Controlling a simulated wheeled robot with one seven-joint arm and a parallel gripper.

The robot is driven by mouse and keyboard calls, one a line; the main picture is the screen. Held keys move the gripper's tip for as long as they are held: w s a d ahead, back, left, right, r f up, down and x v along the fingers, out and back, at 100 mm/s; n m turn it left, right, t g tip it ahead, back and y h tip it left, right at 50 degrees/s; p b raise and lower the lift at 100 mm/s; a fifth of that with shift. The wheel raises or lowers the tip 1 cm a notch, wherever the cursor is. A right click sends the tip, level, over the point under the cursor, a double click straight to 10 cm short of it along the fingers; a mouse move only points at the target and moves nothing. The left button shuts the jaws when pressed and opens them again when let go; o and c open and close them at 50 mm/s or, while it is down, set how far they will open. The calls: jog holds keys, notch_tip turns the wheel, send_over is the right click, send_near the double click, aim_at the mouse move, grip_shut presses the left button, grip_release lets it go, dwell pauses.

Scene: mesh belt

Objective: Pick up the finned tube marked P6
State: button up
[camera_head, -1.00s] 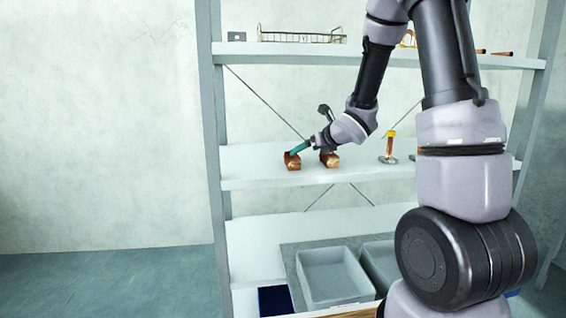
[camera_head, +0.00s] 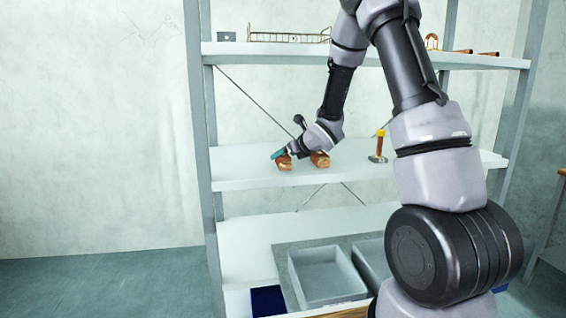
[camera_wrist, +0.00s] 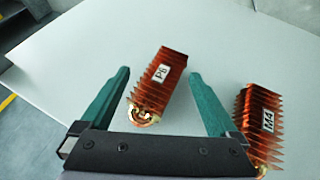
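The finned tube marked P6 (camera_wrist: 158,84) is copper-coloured with a white label and lies on the middle shelf (camera_head: 240,170). In the wrist view it lies between the two teal fingers of my gripper (camera_wrist: 160,82), with a gap on each side. My gripper is open and holds nothing. In the head view my gripper (camera_head: 279,154) is at the left copper piece (camera_head: 285,163), partly covering it. A second finned tube, marked M4 (camera_wrist: 260,120), lies to the right, just outside the right finger. It also shows in the head view (camera_head: 320,159).
A copper post with a yellow top (camera_head: 379,146) stands on a round base further right on the shelf. The upper shelf (camera_head: 270,48) holds a wire basket (camera_head: 290,37) above. Grey bins (camera_head: 325,277) stand below. The shelf's left part is clear.

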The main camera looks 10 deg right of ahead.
grip_shut()
